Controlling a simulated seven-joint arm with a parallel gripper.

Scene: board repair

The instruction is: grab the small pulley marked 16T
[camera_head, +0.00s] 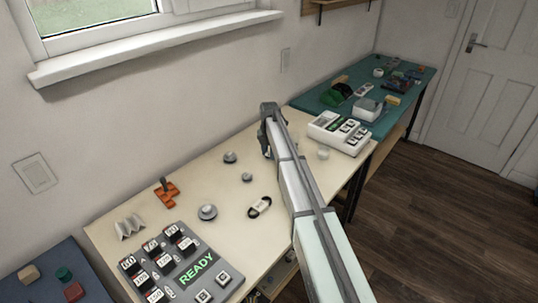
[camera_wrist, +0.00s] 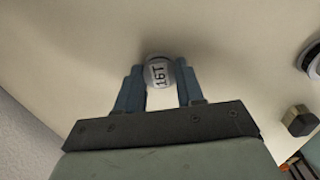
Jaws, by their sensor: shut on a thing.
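The small grey pulley (camera_wrist: 159,73) with a white face marked 16T sits between the two blue fingers of my gripper (camera_wrist: 159,80) in the wrist view. The fingers are shut on it, one at each side, near their tips. I cannot tell whether it touches the pale table top beneath. In the head view my gripper (camera_head: 265,145) points down over the back of the cream table (camera_head: 222,187), close to the wall. The pulley is not clear there.
Other round grey parts stand left of my gripper: one at the back (camera_head: 230,157), a smaller one (camera_head: 247,177) and a wider one (camera_head: 208,212). A white device (camera_head: 340,132) stands right.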

